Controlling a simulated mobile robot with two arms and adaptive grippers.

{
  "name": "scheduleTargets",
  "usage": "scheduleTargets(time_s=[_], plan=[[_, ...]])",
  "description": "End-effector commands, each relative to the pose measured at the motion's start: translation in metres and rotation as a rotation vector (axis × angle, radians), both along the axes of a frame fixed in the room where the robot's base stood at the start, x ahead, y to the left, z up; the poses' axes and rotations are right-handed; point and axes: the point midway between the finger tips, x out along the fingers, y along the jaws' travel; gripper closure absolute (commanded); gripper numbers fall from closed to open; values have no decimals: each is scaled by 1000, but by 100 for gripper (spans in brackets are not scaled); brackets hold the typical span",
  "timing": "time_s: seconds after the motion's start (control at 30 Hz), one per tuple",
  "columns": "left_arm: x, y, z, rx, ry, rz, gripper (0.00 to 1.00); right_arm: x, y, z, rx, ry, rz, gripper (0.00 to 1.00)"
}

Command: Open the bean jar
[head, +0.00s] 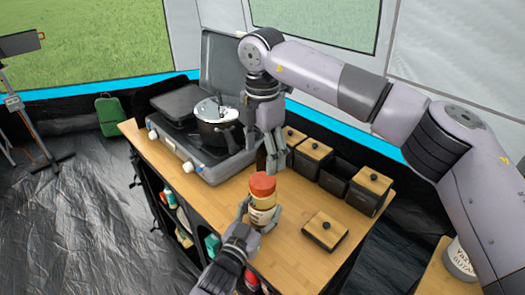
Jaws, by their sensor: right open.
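The bean jar (262,202), with a red-orange lid (262,184) and a pale label, is upright over the near part of the wooden counter. The lid is on it. My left gripper (259,213) reaches up from the bottom, with fingers on both sides of the jar's lower body, shut on it. I cannot tell whether the jar's base touches the counter. My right gripper (276,162) points down just above and behind the lid, open and empty, apart from the lid in the picture.
A stove (205,165) with a lidded pot (217,120) stands left on the counter (285,262). Dark boxes with wooden lids (372,188) line the back; one box (336,177) looks uncovered. A wooden lid (325,230) lies right of the jar. Shelves are below the counter.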

Motion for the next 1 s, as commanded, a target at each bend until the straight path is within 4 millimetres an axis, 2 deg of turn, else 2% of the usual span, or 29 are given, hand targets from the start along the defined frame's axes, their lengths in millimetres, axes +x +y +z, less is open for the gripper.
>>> scheduleTargets(time_s=[0.2, 0.4, 0.57, 1.0], plan=[[0, 0, 0, 0, 1, 0, 100, 0, 0, 0, 1, -1, -390, 32], [0, 0, 0, 0, 1, 0, 100, 0, 0, 0, 1, -1, -591, 32], [0, 0, -1, 0, 1, 0, 100, 0, 0, -6, 0, 1, -638, 32], [0, 0, 0, 0, 1, 0, 100, 0, 0, -68, 0, 1, -639, 32]])
